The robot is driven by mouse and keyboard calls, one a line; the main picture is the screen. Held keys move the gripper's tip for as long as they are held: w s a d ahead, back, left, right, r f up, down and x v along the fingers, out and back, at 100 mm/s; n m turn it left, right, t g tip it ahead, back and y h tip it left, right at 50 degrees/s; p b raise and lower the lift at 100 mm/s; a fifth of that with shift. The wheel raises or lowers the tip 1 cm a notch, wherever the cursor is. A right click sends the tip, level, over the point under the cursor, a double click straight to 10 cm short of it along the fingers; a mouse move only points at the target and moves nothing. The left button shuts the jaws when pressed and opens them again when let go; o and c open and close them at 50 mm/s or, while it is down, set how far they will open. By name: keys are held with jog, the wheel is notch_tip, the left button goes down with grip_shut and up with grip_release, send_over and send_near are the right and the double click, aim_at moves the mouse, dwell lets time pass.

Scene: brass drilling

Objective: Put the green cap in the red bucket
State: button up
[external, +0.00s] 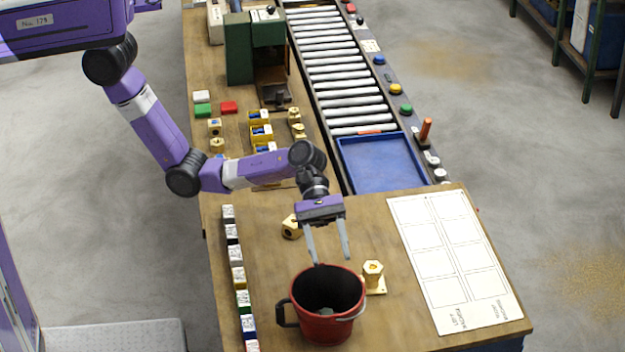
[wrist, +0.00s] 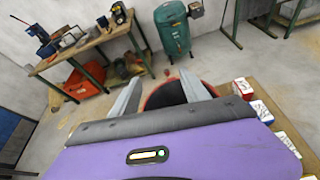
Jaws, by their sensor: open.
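The red bucket (external: 335,328) stands near the front of the wooden bench, with a dark handle on its left. My gripper (external: 331,258) is above the bucket's back rim, fingers pointing down, open with nothing between them. In the wrist view the red bucket (wrist: 151,101) shows between and behind the open fingers of my gripper (wrist: 161,75). A small greyish-green thing (external: 325,311) lies inside the bucket; I cannot tell whether it is the green cap. A small flat green block (external: 203,110), possibly a cap, lies farther back on the bench, beside a white and a red one.
A brass fitting (external: 373,272) stands right of the bucket and another (external: 290,227) lies behind it. A row of labelled blocks (external: 235,255) lines the left edge. A white grid sheet (external: 455,262) lies right. A blue tray (external: 382,163) ends the roller conveyor.

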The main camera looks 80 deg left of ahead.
jog(key=w+a+r+m+t, duration=0.2)
jog(key=w+a+m+t, duration=0.25)
jog(key=w+t, duration=0.25)
jog(key=s+a+f+m+t+y+b, duration=0.1)
jog(key=s+a+f+m+t+y, duration=0.2)
jog(key=a, duration=0.6)
jog(key=s+a+f+m+t+y+b, duration=0.15)
jog(key=a+f+t, duration=0.25)
jog(key=a, duration=0.5)
jog(key=s+a+f+m+t+y+b, duration=0.25)
jog(key=s+a+m+y, duration=0.35)
jog(key=s+a, duration=0.95)
jog(key=s+a+f+m+g+y+b, duration=0.1)
jog(key=s+a, duration=0.2)
jog(key=s, duration=0.6)
jog(key=s+a+f+g+y+b, duration=0.1)
jog(key=s+a, duration=0.3)
jog(key=s, duration=0.4)
jog(key=shift+s+f+m+y, duration=0.4)
jog(key=shift+f+y, duration=0.05)
jog(key=shift+y, duration=0.1)
